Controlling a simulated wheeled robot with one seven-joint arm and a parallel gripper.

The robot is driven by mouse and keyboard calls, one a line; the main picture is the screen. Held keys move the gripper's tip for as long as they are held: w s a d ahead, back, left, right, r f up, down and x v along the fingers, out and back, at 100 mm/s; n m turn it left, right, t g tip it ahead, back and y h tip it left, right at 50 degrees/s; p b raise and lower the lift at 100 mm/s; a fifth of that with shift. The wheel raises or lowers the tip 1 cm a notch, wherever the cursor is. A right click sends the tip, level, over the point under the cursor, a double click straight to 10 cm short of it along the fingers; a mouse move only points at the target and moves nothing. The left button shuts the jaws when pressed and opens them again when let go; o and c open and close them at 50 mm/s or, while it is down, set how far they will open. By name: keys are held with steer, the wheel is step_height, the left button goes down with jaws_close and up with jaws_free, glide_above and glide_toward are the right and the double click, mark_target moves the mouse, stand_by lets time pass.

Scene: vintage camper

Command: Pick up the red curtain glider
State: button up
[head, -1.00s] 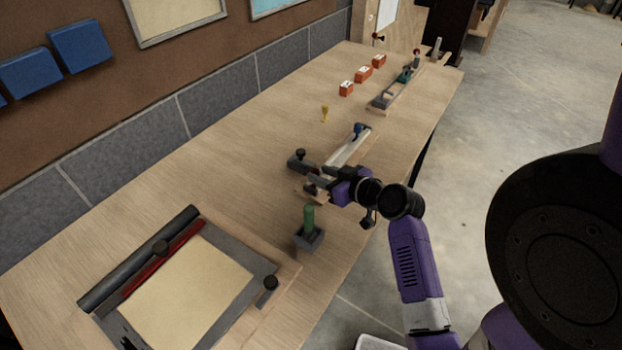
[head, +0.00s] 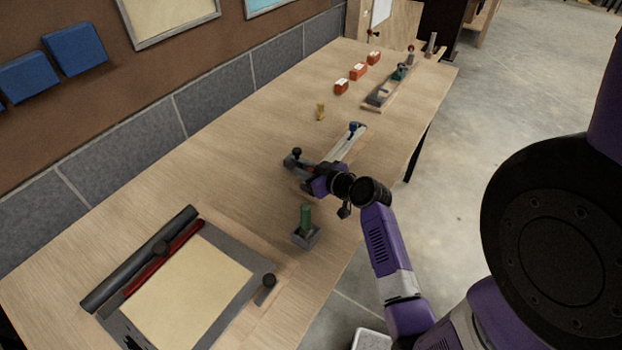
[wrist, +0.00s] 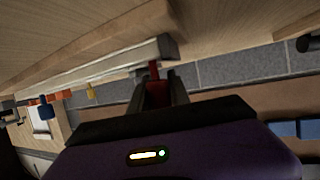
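The red curtain glider (wrist: 156,90) shows in the wrist view as a small red body with a thin red stem, at the end of a pale rail (wrist: 90,72). My gripper (wrist: 159,88) has one dark finger on each side of the red body. The gap between fingers and glider is too small and dark to tell whether they press on it. In the head view my gripper (head: 306,172) is at the near end of the rail (head: 342,150), low over the bench. The glider is mostly hidden there by the gripper.
A grey block with a black knob (head: 294,158) stands close to the left of my gripper. A green-handled tool (head: 305,220) stands nearer. A yellow piece (head: 320,112) and orange blocks (head: 358,72) are farther back. The left middle of the workbench (head: 220,170) is clear.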

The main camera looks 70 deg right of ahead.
jaws_close()
